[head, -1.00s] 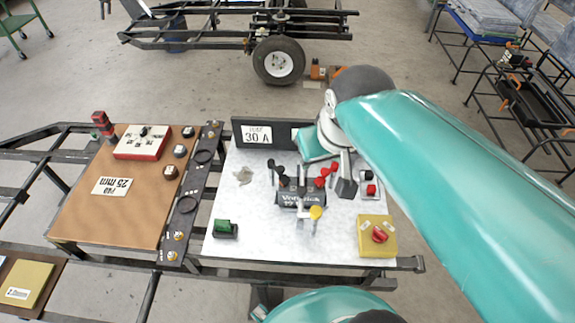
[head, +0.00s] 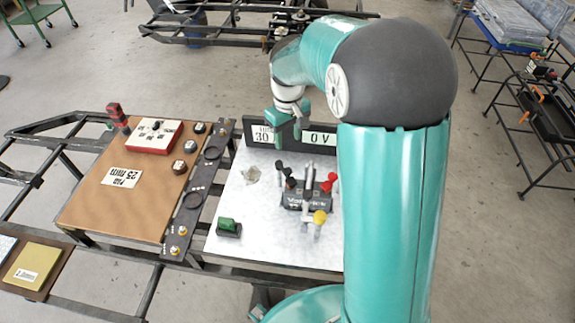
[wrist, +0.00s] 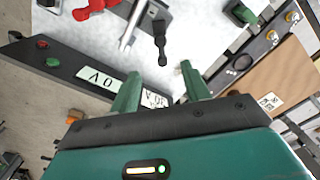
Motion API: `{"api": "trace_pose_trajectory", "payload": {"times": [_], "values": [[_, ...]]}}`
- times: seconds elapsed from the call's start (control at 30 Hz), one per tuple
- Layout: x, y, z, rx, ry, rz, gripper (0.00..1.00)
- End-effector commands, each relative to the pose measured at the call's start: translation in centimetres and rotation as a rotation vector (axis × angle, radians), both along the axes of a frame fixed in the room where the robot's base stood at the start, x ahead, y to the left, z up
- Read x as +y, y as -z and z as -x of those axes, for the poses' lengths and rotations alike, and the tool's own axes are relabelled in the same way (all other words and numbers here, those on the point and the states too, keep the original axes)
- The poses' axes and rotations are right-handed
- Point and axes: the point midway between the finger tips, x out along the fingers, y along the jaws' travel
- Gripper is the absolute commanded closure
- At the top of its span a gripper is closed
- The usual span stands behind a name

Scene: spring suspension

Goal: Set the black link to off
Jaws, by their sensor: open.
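A dark block with several levers (head: 305,199) stands on the pale board. It has red-handled levers (head: 329,182), a yellow knob (head: 319,217) and black-handled levers (head: 279,166) at its left. A black-handled lever also shows in the wrist view (wrist: 160,28), beyond my fingertips. I cannot tell which black handle is the black link. My gripper (head: 288,133) is over the back edge of the board, behind and above the block. In the wrist view, its two green fingers (wrist: 160,76) are apart with nothing between them, short of the black-handled lever.
A dark upright panel with "30 A" and "0 V" labels (head: 318,138) stands at the board's back edge, close to my gripper. A green switch (head: 228,227) is at front left. A brown board (head: 125,185) with a red box (head: 154,136) lies left. My arm hides the pale board's right side.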

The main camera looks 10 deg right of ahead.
Motion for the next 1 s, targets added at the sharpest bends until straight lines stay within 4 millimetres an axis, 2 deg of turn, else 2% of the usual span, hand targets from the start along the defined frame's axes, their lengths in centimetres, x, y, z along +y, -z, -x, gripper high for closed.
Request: {"api": "trace_pose_trajectory", "payload": {"times": [0.17, 0.6, 0.8, 1.0], "values": [[0.0, 2.5, 0.1, 0.005, -0.001, 0.0, 0.53], [0.0, 10.9, 0.0, 0.003, -0.005, 0.0, 0.53], [0.0, 13.0, 0.0, 0.001, -0.004, 0.0, 0.53], [0.0, 13.3, -0.1, -0.001, -0.003, 0.0, 0.53]]}}
